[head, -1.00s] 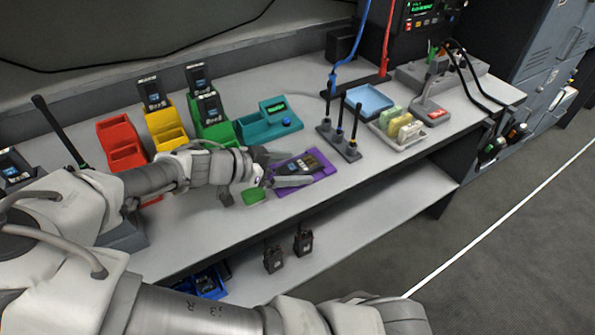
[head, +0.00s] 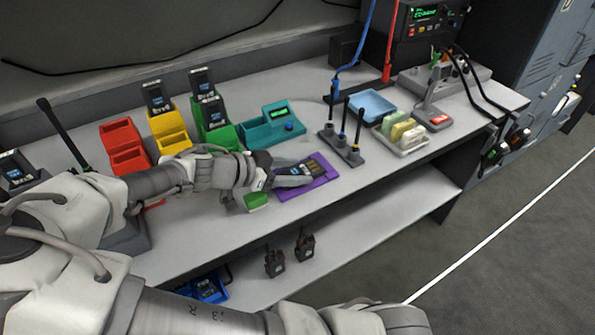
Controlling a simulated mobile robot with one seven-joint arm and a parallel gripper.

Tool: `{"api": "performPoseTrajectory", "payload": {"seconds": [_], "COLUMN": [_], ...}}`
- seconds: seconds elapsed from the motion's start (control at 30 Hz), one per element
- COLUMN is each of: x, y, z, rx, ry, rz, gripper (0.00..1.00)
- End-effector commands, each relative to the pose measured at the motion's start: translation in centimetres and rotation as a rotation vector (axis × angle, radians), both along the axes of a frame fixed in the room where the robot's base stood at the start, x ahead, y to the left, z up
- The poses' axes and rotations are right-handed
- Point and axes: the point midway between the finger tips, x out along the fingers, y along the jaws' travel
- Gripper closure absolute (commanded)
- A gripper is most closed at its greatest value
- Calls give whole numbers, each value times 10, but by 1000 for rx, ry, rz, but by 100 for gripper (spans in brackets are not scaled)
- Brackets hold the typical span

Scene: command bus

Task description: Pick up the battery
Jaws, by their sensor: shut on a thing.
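A dark battery (head: 316,165) with gold contacts lies at the purple tray (head: 327,178) on the bench. My gripper (head: 303,174) is shut on this battery, reaching it from the left. The fingers cover its near part, and only its far end shows. I cannot tell whether the battery still touches the purple tray. Other dark batteries stand in the yellow charger (head: 170,137) and the green charger (head: 217,135).
A teal tester (head: 262,130) stands behind my gripper. To the right are a rack of antennas (head: 341,147), a blue tray (head: 371,104) and a tray of pale packs (head: 403,135). A red charger (head: 124,145) is at left. Radios (head: 275,262) stand on the lower shelf.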

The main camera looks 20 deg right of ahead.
Motion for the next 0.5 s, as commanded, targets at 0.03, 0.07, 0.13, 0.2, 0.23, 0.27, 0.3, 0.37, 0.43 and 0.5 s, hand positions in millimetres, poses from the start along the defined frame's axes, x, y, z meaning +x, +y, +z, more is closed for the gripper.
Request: {"api": "performPoseTrajectory", "payload": {"seconds": [0.03,0.07,0.13,0.2,0.23,0.27,0.3,0.37,0.43,0.5], "x": [0,0,0,0,0,0,0,0,-5,-15], "y": [0,0,0,0,1,1,1,1,-8,-20], "z": [2,3,7,14,18,22,29,41,50,59], "rx": [0,0,0,0,1,1,2,2,-1,0], "ry": [0,-1,-1,-1,-2,-2,-2,-2,0,1], "rz": [0,0,0,0,1,1,1,1,-3,-3], "gripper": [98,98,98,98,98,98,98,98,98,98]}}
